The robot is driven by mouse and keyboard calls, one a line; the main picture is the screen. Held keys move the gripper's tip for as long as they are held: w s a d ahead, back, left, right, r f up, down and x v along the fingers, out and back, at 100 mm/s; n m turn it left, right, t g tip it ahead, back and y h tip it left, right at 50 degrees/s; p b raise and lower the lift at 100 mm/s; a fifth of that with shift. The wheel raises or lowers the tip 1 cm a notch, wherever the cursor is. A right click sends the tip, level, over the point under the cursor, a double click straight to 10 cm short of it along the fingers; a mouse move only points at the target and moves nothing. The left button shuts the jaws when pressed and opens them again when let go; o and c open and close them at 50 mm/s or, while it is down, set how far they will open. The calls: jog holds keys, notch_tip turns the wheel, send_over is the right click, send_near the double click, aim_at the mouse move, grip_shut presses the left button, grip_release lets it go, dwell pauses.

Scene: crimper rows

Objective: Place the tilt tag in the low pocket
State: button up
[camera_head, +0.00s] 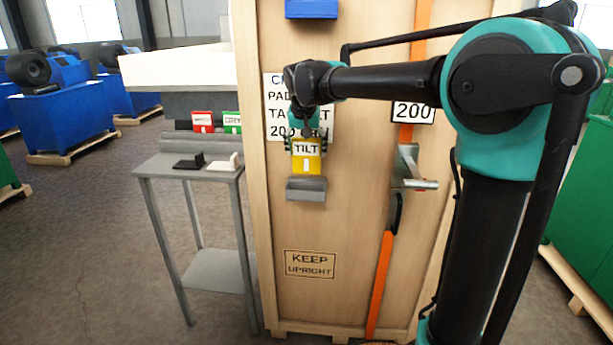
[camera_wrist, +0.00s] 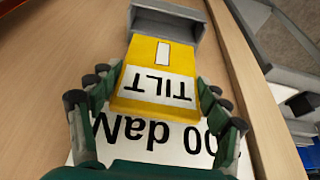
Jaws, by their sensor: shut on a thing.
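The yellow tilt tag (camera_head: 306,163) with a white "TILT" label is held upright in front of the tall wooden crate (camera_head: 310,222). It also shows in the wrist view (camera_wrist: 157,80), between the fingers. My gripper (camera_head: 305,143) is shut on the tag by its label end; in the wrist view (camera_wrist: 155,105) a finger lies along each side. A grey pocket (camera_head: 306,189) on the crate face sits just below the tag. In the wrist view the tag's far end reaches the pocket mouth (camera_wrist: 168,22); I cannot tell whether it is inside.
A grey side table (camera_head: 190,168) at left carries a black and a white piece, with red (camera_head: 202,122) and green (camera_head: 232,122) tags behind. A blue pocket (camera_head: 311,8) is high on the crate. An orange strap (camera_head: 381,275) with a metal ratchet (camera_head: 411,168) runs right of the grey pocket.

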aim_at(304, 146)
jog(key=shift+f, duration=4.25)
jog(key=o, duration=1.1)
jog(key=shift+f, duration=0.1)
jog(key=shift+o, duration=0.2)
jog(key=v, duration=1.2)
jog(key=s+d+f, duration=0.5)
jog(key=d+f, duration=0.3)
jog(key=d, duration=0.1)
jog(key=s+d+f, duration=0.4)
jog(key=d+f, duration=0.5)
jog(key=d, duration=0.1)
jog(key=s+d+f, duration=0.3)
jog(key=s+f, duration=0.3)
jog(key=s, duration=0.1)
jog(key=s+d+f, duration=0.4)
jog(key=s+f, duration=0.1)
jog(key=s, duration=0.1)
jog(key=shift+s+f, duration=0.35)
jog(key=shift+f, duration=0.05)
